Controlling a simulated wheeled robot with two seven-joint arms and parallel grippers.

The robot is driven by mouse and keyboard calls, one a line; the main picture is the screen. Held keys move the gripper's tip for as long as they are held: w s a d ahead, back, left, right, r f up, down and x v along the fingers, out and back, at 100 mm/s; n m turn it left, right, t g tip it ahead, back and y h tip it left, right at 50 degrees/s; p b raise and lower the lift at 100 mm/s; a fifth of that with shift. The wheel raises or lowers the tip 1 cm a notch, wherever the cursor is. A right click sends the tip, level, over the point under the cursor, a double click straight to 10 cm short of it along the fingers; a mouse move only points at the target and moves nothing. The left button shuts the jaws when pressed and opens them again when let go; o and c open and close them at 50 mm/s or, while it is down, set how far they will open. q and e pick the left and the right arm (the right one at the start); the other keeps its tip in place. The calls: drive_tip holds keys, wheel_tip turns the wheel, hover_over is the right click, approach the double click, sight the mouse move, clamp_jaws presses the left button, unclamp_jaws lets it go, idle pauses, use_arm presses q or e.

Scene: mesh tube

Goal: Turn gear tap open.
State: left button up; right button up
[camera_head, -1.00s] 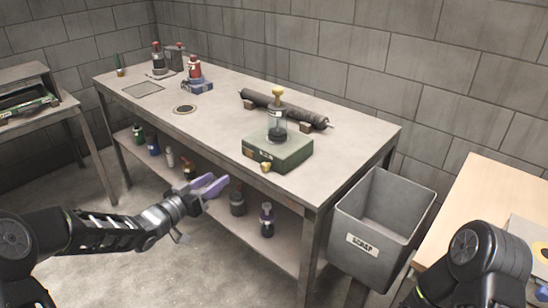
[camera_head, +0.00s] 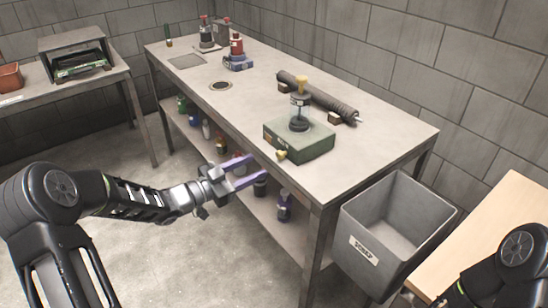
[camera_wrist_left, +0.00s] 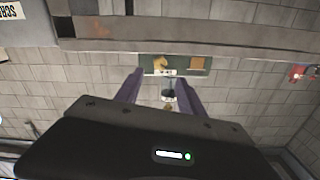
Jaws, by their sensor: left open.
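A green box (camera_head: 300,137) stands on the workbench near its front edge, with a glass jar and a brass knob (camera_head: 301,82) on top. A small brass tap (camera_head: 281,155) sticks out low on its front face. My left gripper (camera_head: 258,166) has purple fingers, open and empty, just outside the bench's front edge, to the left of the tap and apart from it. In the left wrist view, which is upside down, the green box (camera_wrist_left: 179,66) and tap (camera_wrist_left: 160,63) appear beyond the gap between the fingers (camera_wrist_left: 163,84). My right gripper is out of view.
The workbench (camera_head: 365,155) has a front edge and a lower shelf with several bottles. A dark roller (camera_head: 318,97) lies behind the box. A grey bin (camera_head: 378,238) hangs at the bench's right end. A red bottle device (camera_head: 237,52) stands farther back.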

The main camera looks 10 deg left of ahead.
sight(278, 156)
use_arm(q)
drive_tip(key=x, duration=0.7)
drive_tip(key=shift+w+d, duration=0.15)
drive_tip(key=shift+w, duration=0.1)
drive_tip(key=shift+c, duration=0.3)
clamp_jaws()
